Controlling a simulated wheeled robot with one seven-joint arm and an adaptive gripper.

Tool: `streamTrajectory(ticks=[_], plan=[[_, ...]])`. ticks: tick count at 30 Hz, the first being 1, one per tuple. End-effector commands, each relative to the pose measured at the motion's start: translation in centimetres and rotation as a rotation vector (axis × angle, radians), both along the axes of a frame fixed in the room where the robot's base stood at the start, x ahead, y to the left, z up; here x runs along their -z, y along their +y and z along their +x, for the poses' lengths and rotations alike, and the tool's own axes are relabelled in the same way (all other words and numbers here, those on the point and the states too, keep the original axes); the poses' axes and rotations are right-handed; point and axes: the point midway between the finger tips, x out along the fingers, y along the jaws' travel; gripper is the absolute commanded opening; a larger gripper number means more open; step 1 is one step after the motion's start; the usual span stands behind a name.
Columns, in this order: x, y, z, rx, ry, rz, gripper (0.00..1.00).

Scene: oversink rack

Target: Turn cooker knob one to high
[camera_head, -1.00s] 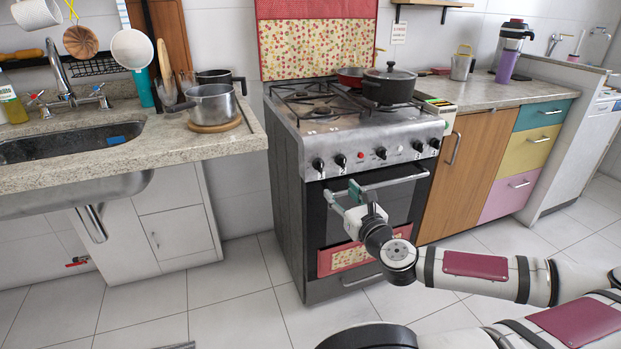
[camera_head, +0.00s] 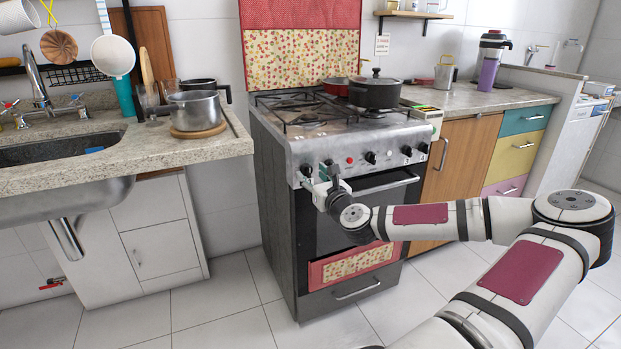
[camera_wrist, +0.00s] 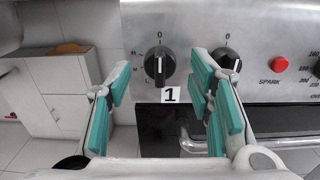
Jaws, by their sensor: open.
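Cooker knob one is a black round knob (camera_wrist: 159,64) with a pale pointer line, standing near upright, on the steel front panel. A label "1" (camera_wrist: 170,96) is just below it. In the wrist view the knob shows between the teal-padded fingers of my gripper (camera_wrist: 158,82), which are spread apart with a gap on each side of the knob. In the head view my gripper (camera_head: 316,178) is in front of the left end of the cooker (camera_head: 272,190) panel, partly covering the left knobs.
A second knob (camera_wrist: 226,62) is close behind my right finger, with a red spark button (camera_wrist: 279,64) further right. The oven handle (camera_head: 385,184) runs below the panel. A black pot (camera_head: 375,93) stands on the hob. The counter (camera_head: 225,143) is to the left.

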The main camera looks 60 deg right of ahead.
Motion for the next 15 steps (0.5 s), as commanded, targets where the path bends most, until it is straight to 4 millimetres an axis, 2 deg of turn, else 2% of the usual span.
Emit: streamTrajectory(ticks=[4,14,15], plan=[[0.03,-0.6,1.05,0.0,0.001,-0.001,0.48],[-0.04,-0.81,1.3,0.0,0.0,0.0,0.48],[-0.03,-0.81,1.3,0.0,0.0,0.0,0.43]])
